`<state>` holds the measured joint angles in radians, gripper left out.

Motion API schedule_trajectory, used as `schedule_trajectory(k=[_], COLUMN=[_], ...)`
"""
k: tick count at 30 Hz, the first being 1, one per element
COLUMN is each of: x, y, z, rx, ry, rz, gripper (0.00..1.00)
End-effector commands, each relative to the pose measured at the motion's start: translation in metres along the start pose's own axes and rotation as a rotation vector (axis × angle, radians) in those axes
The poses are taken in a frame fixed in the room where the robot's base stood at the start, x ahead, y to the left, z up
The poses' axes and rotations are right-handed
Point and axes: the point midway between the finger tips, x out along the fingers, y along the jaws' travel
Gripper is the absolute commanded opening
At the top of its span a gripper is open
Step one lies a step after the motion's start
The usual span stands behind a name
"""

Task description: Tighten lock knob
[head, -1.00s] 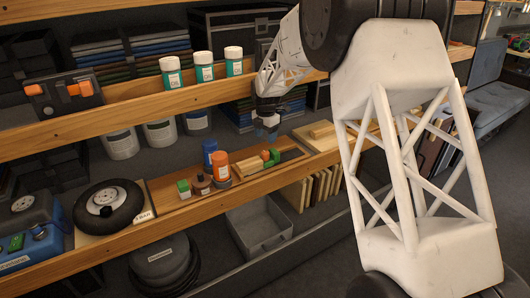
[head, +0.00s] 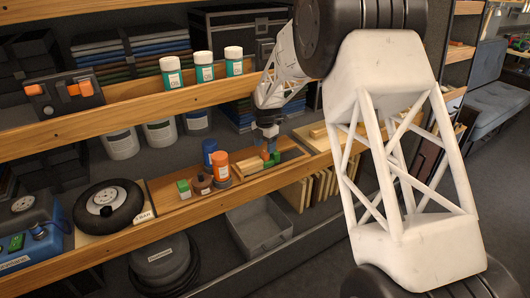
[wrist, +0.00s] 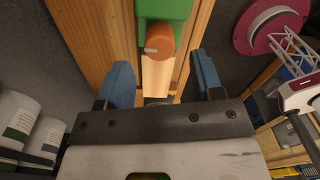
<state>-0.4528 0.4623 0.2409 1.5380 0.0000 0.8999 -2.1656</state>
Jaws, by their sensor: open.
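The lock knob (wrist: 160,42) is a round orange-brown knob with a small pale mark on its left side. It sits against a green block (wrist: 165,10) on a wooden rail in the wrist view. The green block (head: 273,161) shows small in the head view, partly behind my fingers. My gripper (wrist: 165,75) is open, with its two blue fingers apart and nothing between them. The knob lies just beyond the fingertips, roughly centred between them. In the head view my gripper (head: 268,150) points down close above the knob and block.
A grey bin (head: 258,226) is below. The upper shelf board (head: 130,112) runs close behind my wrist.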

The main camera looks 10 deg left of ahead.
Motion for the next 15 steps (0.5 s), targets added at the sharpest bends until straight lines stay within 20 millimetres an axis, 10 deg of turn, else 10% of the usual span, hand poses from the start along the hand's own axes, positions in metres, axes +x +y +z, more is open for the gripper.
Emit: schedule_trajectory(k=[15], x=[0.033], y=[0.000], z=[0.000], rx=[0.000], ry=[0.000], rz=[-0.001], gripper=[0.60])
